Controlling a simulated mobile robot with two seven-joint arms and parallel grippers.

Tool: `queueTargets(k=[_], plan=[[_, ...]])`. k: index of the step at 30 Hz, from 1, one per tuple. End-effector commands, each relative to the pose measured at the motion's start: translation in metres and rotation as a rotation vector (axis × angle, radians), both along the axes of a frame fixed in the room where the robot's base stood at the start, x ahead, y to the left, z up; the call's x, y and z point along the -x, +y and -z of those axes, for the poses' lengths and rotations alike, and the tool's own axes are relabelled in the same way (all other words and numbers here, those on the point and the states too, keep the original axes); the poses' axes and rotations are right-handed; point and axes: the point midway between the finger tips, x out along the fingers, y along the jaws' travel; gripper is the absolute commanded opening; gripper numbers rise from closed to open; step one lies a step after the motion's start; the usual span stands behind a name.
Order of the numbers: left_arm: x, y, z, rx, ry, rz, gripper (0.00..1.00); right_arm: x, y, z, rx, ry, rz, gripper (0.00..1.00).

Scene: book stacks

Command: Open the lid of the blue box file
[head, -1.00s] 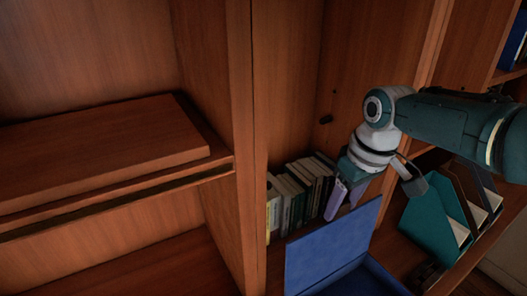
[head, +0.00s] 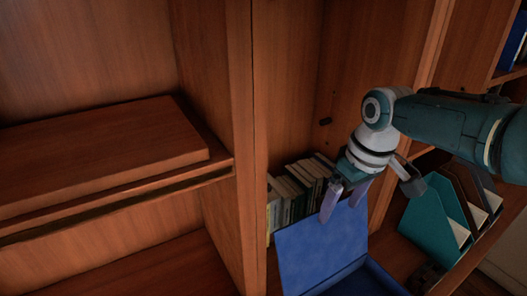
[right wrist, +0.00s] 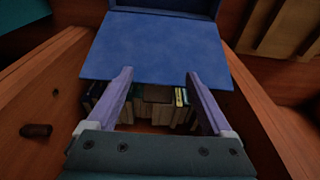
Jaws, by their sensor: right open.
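The blue box file (head: 372,281) stands on the shelf at the bottom of the head view, partly cut off by the frame. Its lid (head: 318,251) is raised and stands steeply open, with the box's interior showing in front. The lid also fills the upper middle of the right wrist view (right wrist: 155,45). My right gripper (head: 343,206) is open at the lid's top edge, with nothing held between its fingers. In the wrist view its two fingertips overlap the lid's near edge; I cannot tell whether they touch it. My left gripper is not in view.
A row of books (head: 297,187) stands behind the lid, close to my right gripper. A teal magazine file (head: 428,222) and a brown one stand to the right. A wooden upright (head: 243,150) bounds the bay on the left.

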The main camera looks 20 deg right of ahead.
Motion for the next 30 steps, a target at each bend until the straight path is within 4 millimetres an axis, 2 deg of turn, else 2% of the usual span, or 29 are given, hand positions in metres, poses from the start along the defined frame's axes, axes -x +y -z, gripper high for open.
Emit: queueTargets(k=[5,14,21,30], plan=[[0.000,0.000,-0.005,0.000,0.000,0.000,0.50,0.001,0.000,-0.008,0.000,-0.001,0.000,0.85],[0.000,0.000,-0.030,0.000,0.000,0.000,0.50,0.010,-0.001,-0.055,0.001,-0.002,-0.001,0.85],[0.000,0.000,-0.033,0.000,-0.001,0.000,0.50,0.016,-0.002,-0.087,0.001,-0.002,-0.001,0.85],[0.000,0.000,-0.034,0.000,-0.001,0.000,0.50,0.020,-0.001,-0.097,0.000,0.001,0.000,0.85]])
